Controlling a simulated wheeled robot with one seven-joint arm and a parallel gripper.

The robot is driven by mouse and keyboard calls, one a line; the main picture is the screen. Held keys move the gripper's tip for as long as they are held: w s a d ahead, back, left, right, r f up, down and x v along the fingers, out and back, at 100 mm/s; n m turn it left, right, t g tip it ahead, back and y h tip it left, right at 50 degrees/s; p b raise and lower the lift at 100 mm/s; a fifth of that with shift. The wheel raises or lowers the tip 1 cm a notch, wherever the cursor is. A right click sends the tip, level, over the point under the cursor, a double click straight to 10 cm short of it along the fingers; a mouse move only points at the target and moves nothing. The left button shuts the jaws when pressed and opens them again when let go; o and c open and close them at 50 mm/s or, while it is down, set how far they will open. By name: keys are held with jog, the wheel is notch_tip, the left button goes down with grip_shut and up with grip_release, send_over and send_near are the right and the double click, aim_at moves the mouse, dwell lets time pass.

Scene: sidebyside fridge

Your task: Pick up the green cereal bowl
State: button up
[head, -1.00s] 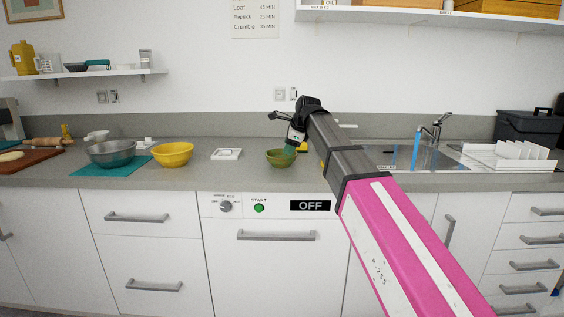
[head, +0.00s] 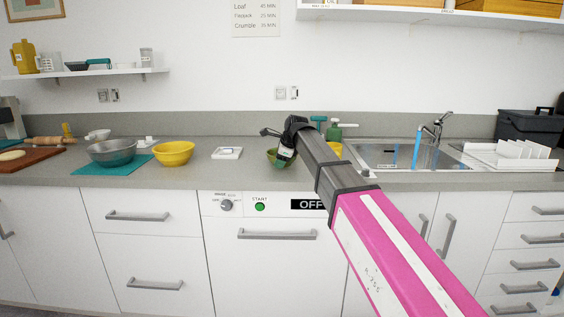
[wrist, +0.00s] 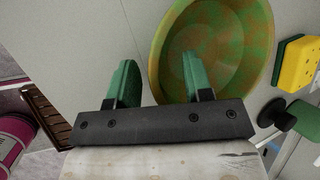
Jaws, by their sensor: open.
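The green cereal bowl (head: 273,156) sits on the grey counter, partly hidden behind my gripper in the head view. In the wrist view the bowl (wrist: 230,45) is green with orange-brown mottling and fills the upper middle. My gripper (wrist: 160,80) is open and empty, with two green fingertips apart. The right fingertip overlaps the inside of the bowl in the picture, and the left one lies outside its left rim, so the near-left rim lies between them. I cannot tell the height left between fingertips and rim.
A yellow and green sponge (wrist: 297,62) and a green bottle (wrist: 302,115) lie close right of the bowl. A white scale-like item (head: 227,153), a yellow bowl (head: 173,153) and a grey bowl (head: 112,152) stand to the left. The sink (head: 400,155) is at right.

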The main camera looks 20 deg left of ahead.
grip_shut()
jog(key=shift+r, duration=0.1)
